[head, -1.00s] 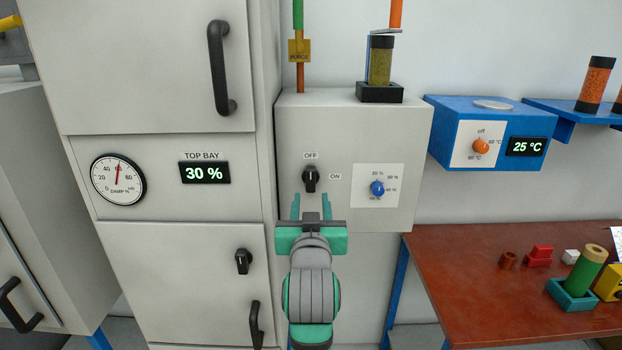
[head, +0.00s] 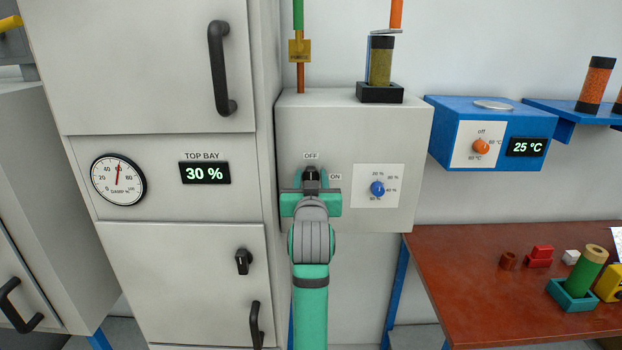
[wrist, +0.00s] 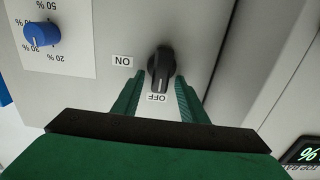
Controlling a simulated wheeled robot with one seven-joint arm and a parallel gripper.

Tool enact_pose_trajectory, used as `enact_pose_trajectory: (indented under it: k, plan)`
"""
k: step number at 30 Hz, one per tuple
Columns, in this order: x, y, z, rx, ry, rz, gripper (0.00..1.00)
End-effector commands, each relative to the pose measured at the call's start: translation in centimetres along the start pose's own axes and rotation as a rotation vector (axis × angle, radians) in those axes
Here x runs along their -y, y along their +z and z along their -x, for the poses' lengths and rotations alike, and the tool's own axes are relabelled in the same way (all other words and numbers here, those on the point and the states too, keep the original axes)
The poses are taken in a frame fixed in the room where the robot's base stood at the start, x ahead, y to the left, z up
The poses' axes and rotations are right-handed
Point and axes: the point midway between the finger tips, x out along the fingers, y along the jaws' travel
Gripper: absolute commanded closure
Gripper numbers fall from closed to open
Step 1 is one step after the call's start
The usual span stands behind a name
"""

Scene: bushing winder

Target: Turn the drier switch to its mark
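The drier switch is a black rotary knob (head: 311,174) on the front of the grey box, and it also shows in the wrist view (wrist: 161,70). An OFF label (head: 311,156) is above it and an ON label (head: 335,177) to its right. The knob's handle stands upright, toward OFF. My gripper (head: 312,180) is at the switch, with its green fingers on either side of the knob. In the wrist view the fingers (wrist: 160,98) are open, with a gap visible on each side of the knob. In the head view my gripper hides the knob's lower part.
A blue dial (head: 377,188) on a white plate sits right of the switch on the same box (head: 345,125). A grey cabinet (head: 180,240) stands to the left, its display reading 30 %. A blue unit (head: 500,115) and a red-brown table (head: 470,300) are to the right.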

Motion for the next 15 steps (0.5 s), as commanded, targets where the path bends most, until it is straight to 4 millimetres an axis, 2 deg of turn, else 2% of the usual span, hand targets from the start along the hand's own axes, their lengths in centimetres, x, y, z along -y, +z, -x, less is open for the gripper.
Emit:
enact_pose_trajectory:
  k: [7,8,12,15]
  plan:
    - [0.00,-0.01,-0.06,-0.001,0.000,0.000,0.61]
    - [0.00,-0.01,-0.06,-0.001,0.000,0.000,0.66]
    - [0.00,-0.01,-0.05,0.000,0.000,0.000,0.99]
    - [-0.01,0.00,-0.05,0.000,0.000,0.000,1.00]
